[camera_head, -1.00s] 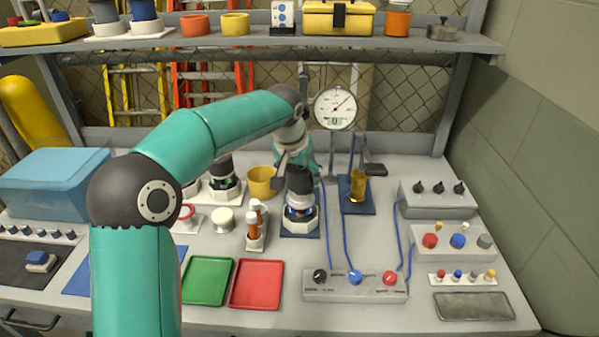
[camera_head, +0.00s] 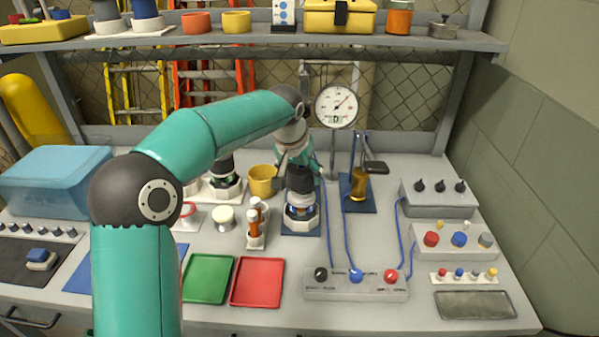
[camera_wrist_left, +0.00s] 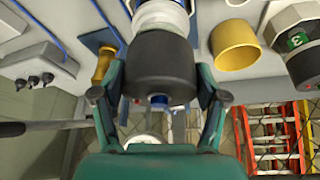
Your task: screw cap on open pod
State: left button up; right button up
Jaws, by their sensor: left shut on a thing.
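My left gripper (camera_head: 298,168) points down over the open pod's stand at the middle of the bench. It is shut on a dark grey cap (camera_wrist_left: 160,65), with a finger on each side of it in the left wrist view. The cap also shows in the head view (camera_head: 299,181). My right gripper is not in view.
A yellow cup (camera_head: 262,181) and a second capped pod (camera_head: 225,180) stand to the left. A dial gauge (camera_head: 336,106) stands behind, and an amber cylinder (camera_head: 359,184) to the right. Green (camera_head: 208,279) and red (camera_head: 257,282) trays and a knob panel (camera_head: 355,285) lie in front.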

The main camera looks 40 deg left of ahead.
aim_at(300, 185)
pick_arm(q)
jog(key=shift+f+b, duration=1.25)
jog(key=shift+f, duration=0.7)
dwell(1.4)
jog(key=o, duration=1.2)
